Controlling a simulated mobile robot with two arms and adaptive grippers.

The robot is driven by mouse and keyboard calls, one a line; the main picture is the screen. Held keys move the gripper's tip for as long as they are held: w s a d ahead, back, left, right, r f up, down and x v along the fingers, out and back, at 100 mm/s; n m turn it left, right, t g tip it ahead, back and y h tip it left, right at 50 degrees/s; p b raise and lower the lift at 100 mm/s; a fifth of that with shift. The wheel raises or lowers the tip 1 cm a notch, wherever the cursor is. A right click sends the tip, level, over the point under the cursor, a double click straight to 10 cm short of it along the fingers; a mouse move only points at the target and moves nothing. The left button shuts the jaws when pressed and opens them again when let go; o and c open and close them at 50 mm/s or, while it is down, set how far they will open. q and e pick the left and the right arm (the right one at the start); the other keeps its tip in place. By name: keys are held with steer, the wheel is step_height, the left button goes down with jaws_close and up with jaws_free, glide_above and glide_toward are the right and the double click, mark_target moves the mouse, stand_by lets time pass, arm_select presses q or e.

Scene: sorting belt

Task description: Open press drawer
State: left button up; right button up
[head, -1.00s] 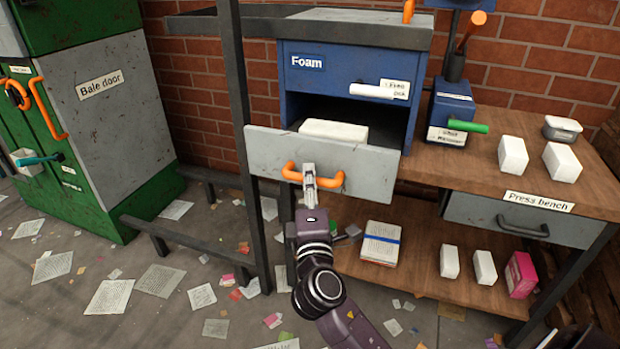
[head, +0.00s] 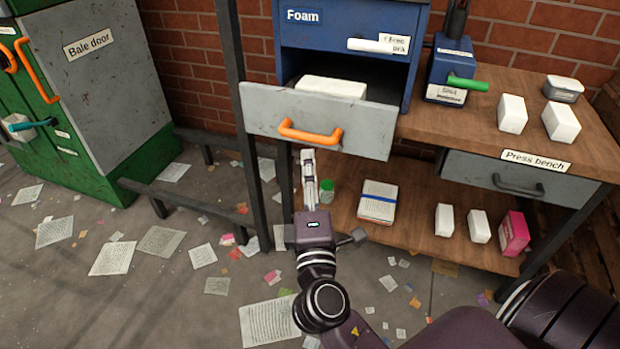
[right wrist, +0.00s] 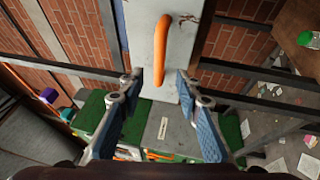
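The grey drawer (head: 262,115) of the blue unit labelled Foam (head: 303,15) stands pulled out, with a white block (head: 331,88) inside. Its orange handle (head: 310,134) is on the front; in the right wrist view the handle (right wrist: 160,50) shows ahead, between the finger lines. My right gripper (head: 308,156) is just below and in front of the handle, apart from it. The right wrist view shows its fingers (right wrist: 159,82) spread and empty. A second grey drawer (head: 470,172) with a dark handle (head: 518,186) sits shut under the Press bench label (head: 533,160). My left gripper is not in view.
A dark post (head: 232,90) stands left of the open drawer. The lower shelf (head: 415,225) holds a strapped paper stack (head: 377,202), white blocks and a pink box (head: 513,233). A green bale machine (head: 90,175) is at left. Papers litter the floor.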

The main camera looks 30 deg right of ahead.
steer(key=shift+v, duration=1.2)
